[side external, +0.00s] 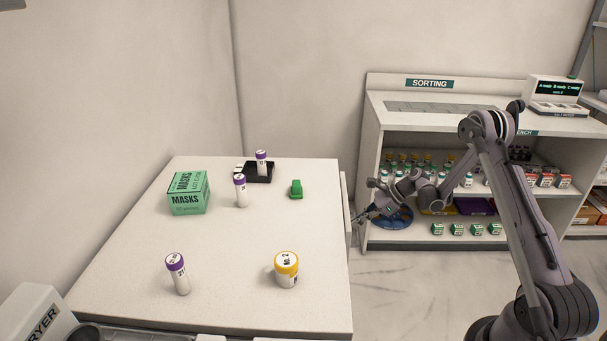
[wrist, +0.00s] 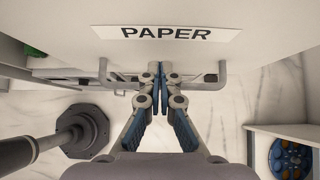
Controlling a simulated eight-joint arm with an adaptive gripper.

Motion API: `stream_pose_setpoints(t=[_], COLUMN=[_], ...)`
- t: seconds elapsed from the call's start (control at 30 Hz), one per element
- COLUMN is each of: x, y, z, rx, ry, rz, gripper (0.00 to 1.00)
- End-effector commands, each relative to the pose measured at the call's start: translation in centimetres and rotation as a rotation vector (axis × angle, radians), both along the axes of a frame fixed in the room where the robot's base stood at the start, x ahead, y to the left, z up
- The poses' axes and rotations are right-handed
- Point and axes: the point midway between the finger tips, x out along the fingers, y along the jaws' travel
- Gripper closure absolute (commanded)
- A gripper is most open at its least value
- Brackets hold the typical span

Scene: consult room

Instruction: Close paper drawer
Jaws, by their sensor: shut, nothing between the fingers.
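The paper drawer front (side external: 347,212) is a white panel along the right edge of the white table in the side view. In the wrist view, the PAPER label (wrist: 181,34) is on its white face. A grey bar handle (wrist: 205,77) with two posts runs below the label. My gripper (wrist: 160,73) is shut and empty, its tips near the middle of the handle; I cannot tell whether they touch. In the side view my gripper (side external: 361,216) is just right of the panel. The drawer's inside is hidden, so how far it stands out is unclear.
The table holds a green masks box (side external: 188,194), a yellow-capped jar (side external: 286,269), several purple-capped tubes, a black rack (side external: 262,177) and a green item (side external: 296,189). A sorting bench (side external: 430,245) stands behind my arm, with a blue reel (side external: 391,218) on its lower shelf.

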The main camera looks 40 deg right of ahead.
Motion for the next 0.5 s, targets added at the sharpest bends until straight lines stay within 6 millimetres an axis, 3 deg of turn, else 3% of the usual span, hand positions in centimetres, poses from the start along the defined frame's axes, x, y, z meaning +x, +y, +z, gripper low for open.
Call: stream_pose_setpoints(t=[0.5], x=[0.63], y=[0.66], z=[-0.91], rx=[-0.001], ry=[0.001], rz=[0.000], gripper=[1.00])
